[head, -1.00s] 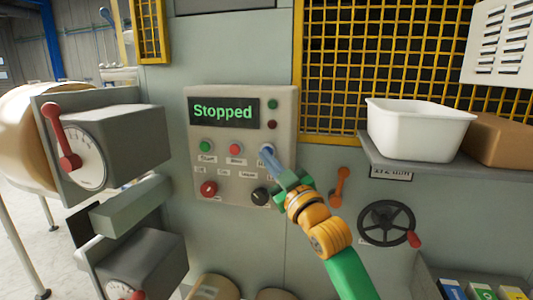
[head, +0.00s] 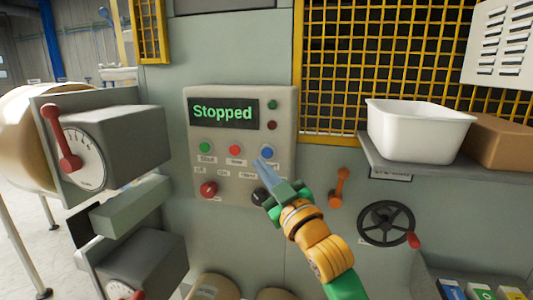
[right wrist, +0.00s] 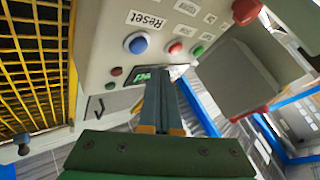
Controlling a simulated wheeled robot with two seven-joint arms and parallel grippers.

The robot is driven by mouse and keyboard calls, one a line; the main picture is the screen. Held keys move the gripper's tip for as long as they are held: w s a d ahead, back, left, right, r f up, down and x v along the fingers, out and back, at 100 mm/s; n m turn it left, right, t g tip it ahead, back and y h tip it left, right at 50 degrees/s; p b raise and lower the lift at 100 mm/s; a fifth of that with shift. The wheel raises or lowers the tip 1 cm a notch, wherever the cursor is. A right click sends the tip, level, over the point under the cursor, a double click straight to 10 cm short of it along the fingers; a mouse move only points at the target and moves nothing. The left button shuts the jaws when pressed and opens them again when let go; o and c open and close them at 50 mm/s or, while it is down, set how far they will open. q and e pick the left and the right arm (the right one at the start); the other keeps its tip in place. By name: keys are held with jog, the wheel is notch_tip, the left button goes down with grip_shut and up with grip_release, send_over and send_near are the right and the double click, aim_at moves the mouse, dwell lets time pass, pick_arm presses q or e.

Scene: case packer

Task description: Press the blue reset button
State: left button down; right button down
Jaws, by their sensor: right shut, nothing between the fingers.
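The blue reset button (head: 267,151) is at the right end of the button row on the grey control panel (head: 285,105). In the right wrist view the blue button (right wrist: 137,43) sits beside a "Reset" label, in clear view. My right gripper (head: 259,162) is shut and empty. Its tips are just below and left of the blue button in the head view, and it looks apart from the button. In the right wrist view the fingers (right wrist: 160,75) point below and right of the button. My left gripper is out of view.
The panel's display (head: 223,112) reads "Stopped". A green button (head: 205,147), a red button (head: 235,149), a red knob (head: 208,188) and a black knob (head: 259,195) are close by. An orange lever (head: 339,185) and a handwheel (head: 388,224) are to the right.

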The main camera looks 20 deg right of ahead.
jog(key=shift+s+a, duration=0.4)
jog(key=shift+s, duration=0.2)
jog(key=shift+s+a, duration=0.35)
jog(key=shift+s, duration=0.2)
notch_tip(320, 180, down, 14)
jog(key=s+f+m+g+h, duration=0.1)
jog(key=m+g, duration=0.1)
jog(key=g, duration=0.3)
jog(key=s+f+m+g+h, duration=0.1)
jog(key=s+f+g, duration=0.2)
jog(key=s+f, duration=0.45)
jog(key=s+f+m+g+h, duration=0.1)
jog(key=s+f+g, duration=0.25)
jog(key=f, duration=0.65)
jog(key=s+d+f+m+g, duration=0.1)
jog(key=s+f+g, duration=0.25)
jog(key=s, duration=0.45)
jog(key=s+d+f+g, duration=0.1)
jog(key=s+f+g, duration=0.1)
jog(key=s+f, duration=0.45)
jog(key=s+f+g, duration=0.2)
jog(key=s+f, duration=0.2)
jog(key=f, duration=1.1)
jog(key=s+d+f+g, duration=0.1)
jog(key=s+f, duration=0.9)
jog(key=s, duration=0.2)
jog(key=shift+s+d+f, duration=0.3)
jog(key=shift+f, duration=0.1)
